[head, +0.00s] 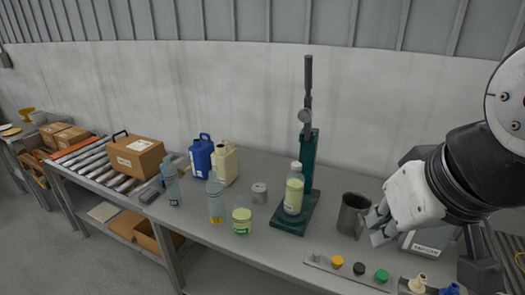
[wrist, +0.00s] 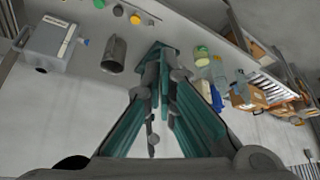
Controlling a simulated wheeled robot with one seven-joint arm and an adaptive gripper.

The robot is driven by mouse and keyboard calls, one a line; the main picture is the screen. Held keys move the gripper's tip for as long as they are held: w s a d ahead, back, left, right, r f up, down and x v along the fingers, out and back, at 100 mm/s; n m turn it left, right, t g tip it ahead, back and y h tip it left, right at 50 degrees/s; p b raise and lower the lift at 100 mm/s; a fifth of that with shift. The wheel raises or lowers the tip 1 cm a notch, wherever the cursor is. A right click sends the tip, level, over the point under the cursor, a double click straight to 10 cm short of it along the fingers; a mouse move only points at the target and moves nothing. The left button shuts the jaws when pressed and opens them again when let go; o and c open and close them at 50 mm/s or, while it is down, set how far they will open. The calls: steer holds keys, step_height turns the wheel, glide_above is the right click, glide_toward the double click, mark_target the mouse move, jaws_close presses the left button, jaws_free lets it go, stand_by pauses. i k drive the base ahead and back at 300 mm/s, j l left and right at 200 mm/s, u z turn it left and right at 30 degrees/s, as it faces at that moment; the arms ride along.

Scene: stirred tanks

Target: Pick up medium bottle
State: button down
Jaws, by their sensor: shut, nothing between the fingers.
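A clear capped bottle of pale yellow-green liquid (head: 294,192) stands upright on the dark green base of a press in the head view. A shorter bottle with similar liquid (head: 242,216) stands to its left near the bench front. Two clear, taller bottles (head: 215,197) (head: 172,186) stand further left. I cannot tell which is the medium bottle. My gripper (head: 374,229) is shut and empty at the right, beside the metal mug and apart from the bottles. The wrist view shows the shorter bottle (wrist: 202,53); the bottle on the press is not clearly visible there.
The green press (head: 308,150) rises tall behind its bottle. A metal mug (head: 352,214) stands between it and my gripper. Coloured caps (head: 359,268) line the front right.

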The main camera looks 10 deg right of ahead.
mark_target(294, 183)
steer(key=i+l+u, duration=0.2)
steer(key=i+u, duration=0.15)
steer(key=i+l+u, duration=0.35)
steer(key=i, duration=0.15)
